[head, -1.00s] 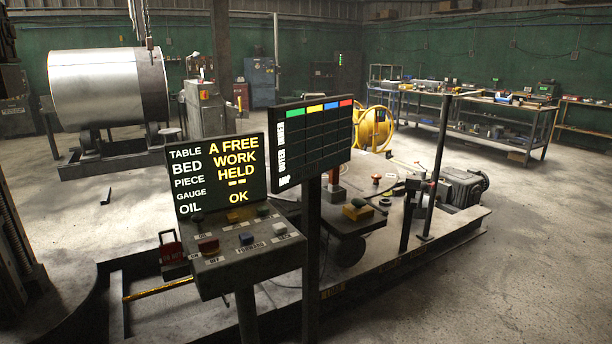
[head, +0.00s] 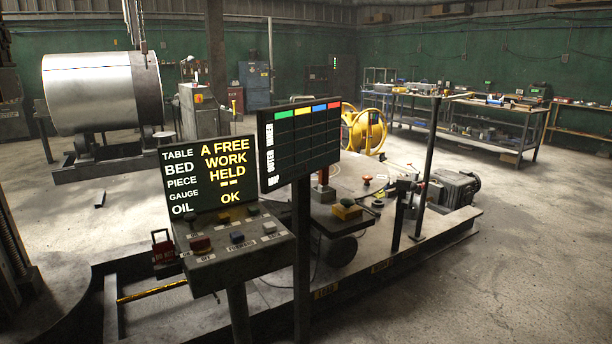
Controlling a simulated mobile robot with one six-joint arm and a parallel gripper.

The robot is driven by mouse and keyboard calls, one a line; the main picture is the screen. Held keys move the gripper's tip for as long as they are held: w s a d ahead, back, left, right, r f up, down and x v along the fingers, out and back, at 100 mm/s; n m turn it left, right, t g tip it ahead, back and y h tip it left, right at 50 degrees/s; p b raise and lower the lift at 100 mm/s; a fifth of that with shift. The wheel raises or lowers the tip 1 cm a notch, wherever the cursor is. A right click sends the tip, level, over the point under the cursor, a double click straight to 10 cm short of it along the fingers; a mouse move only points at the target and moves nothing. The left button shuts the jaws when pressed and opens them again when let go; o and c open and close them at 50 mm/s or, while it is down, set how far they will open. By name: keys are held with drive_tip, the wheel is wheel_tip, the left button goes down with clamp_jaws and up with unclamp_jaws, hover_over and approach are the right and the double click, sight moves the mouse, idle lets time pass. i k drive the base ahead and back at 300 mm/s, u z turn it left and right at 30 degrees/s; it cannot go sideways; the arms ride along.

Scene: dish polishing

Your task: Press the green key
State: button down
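A grey control box (head: 232,263) on a post stands at the front, left of centre. Its sloped top has two rows of small keys. A dark green key (head: 252,211) is at the right of the back row. An orange key (head: 224,217) is left of it. The front row has a red key (head: 200,244), a blue key (head: 237,237) and a white key (head: 269,228). The labels are too small to read surely. My gripper is not in view.
A text screen (head: 212,178) reads "A FREE", "WORK HELD" and "OK" behind the keys. A dark grid board (head: 299,145) with coloured headings stands right of it on a post. A long machine bed (head: 400,262) runs behind. Open floor (head: 510,270) lies at right.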

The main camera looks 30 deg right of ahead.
sight(254, 209)
drive_tip(key=z, duration=0.1)
drive_tip(key=i, duration=0.95)
drive_tip(key=u, duration=0.1)
